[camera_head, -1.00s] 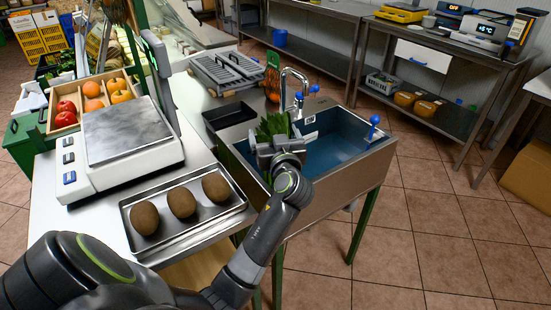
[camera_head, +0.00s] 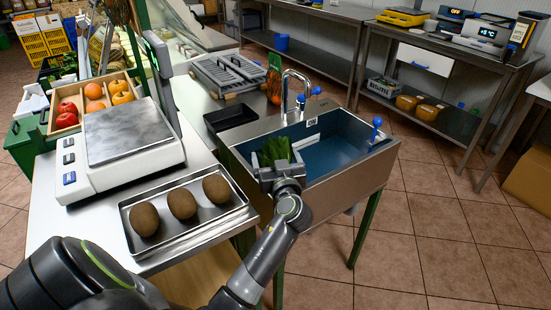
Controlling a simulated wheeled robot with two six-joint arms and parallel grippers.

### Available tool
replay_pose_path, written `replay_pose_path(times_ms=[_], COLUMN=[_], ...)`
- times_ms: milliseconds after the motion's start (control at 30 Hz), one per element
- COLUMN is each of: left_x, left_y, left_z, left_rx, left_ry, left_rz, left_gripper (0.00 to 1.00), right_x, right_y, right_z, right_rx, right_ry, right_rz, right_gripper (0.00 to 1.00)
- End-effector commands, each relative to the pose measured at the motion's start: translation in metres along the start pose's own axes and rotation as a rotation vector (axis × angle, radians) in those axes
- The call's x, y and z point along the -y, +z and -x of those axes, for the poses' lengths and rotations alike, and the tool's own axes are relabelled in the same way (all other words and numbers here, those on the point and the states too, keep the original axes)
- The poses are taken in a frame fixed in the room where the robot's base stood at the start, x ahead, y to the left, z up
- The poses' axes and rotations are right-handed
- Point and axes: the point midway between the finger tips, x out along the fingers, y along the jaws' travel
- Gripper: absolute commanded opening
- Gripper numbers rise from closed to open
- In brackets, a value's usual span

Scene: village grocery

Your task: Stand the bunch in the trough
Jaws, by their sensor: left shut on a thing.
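The bunch (camera_head: 276,149) is a clump of upright green leaves. My left gripper (camera_head: 279,168) is shut on it, at the left part of the trough. The gripper hides the bunch's lower end, so I cannot tell whether it touches the trough floor. The trough (camera_head: 340,150) is a steel sink with a blue inside, and its right part is empty. My right gripper is not in view.
A chrome tap (camera_head: 299,90) rises at the trough's back edge. A blue-knobbed lever (camera_head: 376,130) stands at its right. A steel tray (camera_head: 218,218) with brown fruits and a scale (camera_head: 122,145) are on the left counter. A black tray (camera_head: 231,116) lies behind.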

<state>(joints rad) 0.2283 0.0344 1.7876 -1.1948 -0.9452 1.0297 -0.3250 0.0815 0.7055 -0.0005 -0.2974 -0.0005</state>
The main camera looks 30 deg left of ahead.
Motion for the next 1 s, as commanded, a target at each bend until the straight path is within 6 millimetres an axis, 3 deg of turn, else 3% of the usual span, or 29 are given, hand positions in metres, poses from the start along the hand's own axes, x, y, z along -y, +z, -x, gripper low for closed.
replay_pose_path(times_ms=[333, 367, 433, 1000], left_x=[0.000, 0.000, 0.000, 0.000], left_y=[0.006, 0.007, 0.007, -0.004], left_z=[0.000, 0.000, 0.000, 0.000], left_rx=[-0.003, -0.001, -0.001, 0.000], left_ry=[0.001, 0.000, 0.000, -0.001], left_rz=[0.001, 0.001, 0.001, -0.001], left_gripper=[0.39, 0.93, 1.00, 1.00], right_x=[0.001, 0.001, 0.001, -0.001], right_y=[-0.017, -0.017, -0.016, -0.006], right_z=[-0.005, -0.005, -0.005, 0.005], right_rx=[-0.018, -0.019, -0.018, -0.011], right_ry=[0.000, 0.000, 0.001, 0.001], right_rz=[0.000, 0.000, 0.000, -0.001], right_gripper=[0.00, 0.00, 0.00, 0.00])
